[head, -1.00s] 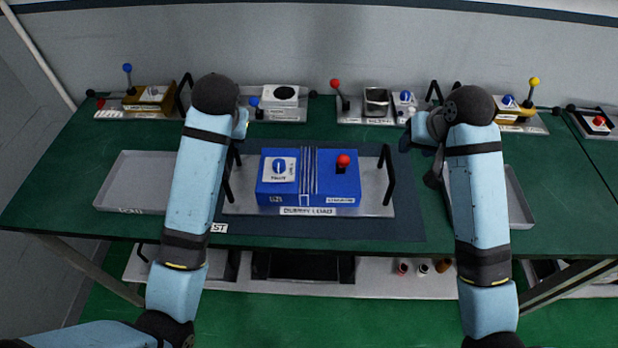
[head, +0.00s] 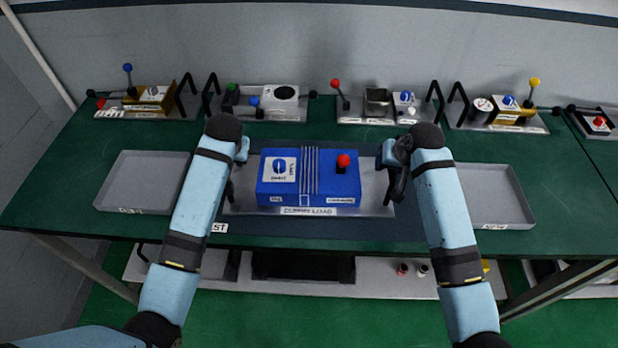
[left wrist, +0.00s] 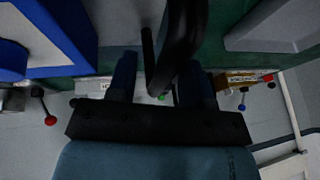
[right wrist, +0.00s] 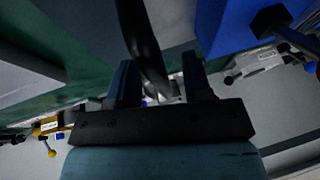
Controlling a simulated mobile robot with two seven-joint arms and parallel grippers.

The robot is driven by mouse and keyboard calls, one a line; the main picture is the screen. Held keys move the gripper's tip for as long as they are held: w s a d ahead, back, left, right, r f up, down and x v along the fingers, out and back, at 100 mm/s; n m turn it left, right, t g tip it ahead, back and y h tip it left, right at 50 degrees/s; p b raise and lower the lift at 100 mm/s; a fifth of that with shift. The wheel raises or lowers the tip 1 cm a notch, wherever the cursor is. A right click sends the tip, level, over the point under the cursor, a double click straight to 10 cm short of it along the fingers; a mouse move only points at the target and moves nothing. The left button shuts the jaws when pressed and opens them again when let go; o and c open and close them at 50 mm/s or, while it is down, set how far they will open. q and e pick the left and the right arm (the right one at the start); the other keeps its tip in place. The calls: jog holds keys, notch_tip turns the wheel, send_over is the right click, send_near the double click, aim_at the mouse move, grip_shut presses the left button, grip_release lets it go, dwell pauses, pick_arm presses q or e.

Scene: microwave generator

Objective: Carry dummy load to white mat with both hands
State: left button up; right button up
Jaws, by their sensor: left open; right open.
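The dummy load is a blue box (head: 310,180) with a red-knobbed lever and a blue dial. It sits on a grey metal plate with a black handle at each end, on a dark mat (head: 400,229) at the table's middle. My left gripper (head: 233,165) is at the left handle. In the left wrist view the black handle (left wrist: 178,45) passes between the open fingers (left wrist: 150,85). My right gripper (head: 388,168) is at the right handle. In the right wrist view that handle (right wrist: 145,45) lies between the open fingers (right wrist: 160,85). No white mat is clearly visible.
Grey trays stand on the left (head: 118,180) and right (head: 510,195) of the dark mat. Several modules with levers and handles line the back of the green table, among them one with a black round top (head: 285,93). A lower shelf (head: 380,282) runs beneath the table.

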pick_arm(q)
grip_shut()
pick_arm(e)
grip_shut()
pick_arm(q)
jog(key=shift+w, duration=0.1)
dwell(1.2)
